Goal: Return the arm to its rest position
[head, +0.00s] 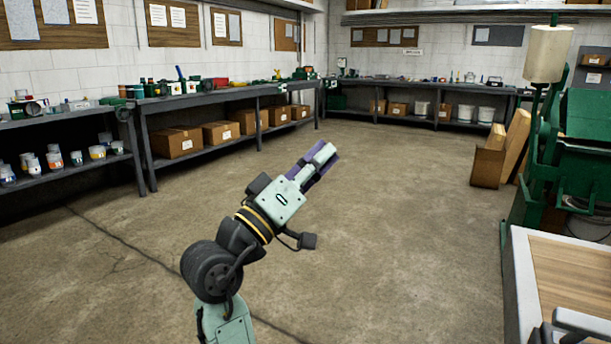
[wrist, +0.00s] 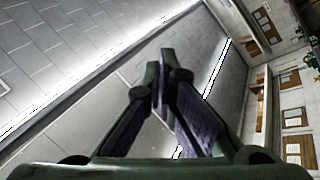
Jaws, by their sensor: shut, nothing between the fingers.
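My gripper (head: 325,155) is in the middle of the head view, at the end of my raised arm, above the open concrete floor. It points up and to the right and touches nothing. In the wrist view my gripper (wrist: 163,72) has its two fingertips together, with nothing between them. The wrist view looks tilted toward the ceiling (wrist: 60,60) and the far wall.
Benches (head: 225,97) with tools and boxes run along the left and back walls. A green machine (head: 585,140) stands at the right. A wood-topped table (head: 575,275) is at the lower right. The middle floor (head: 400,200) is clear.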

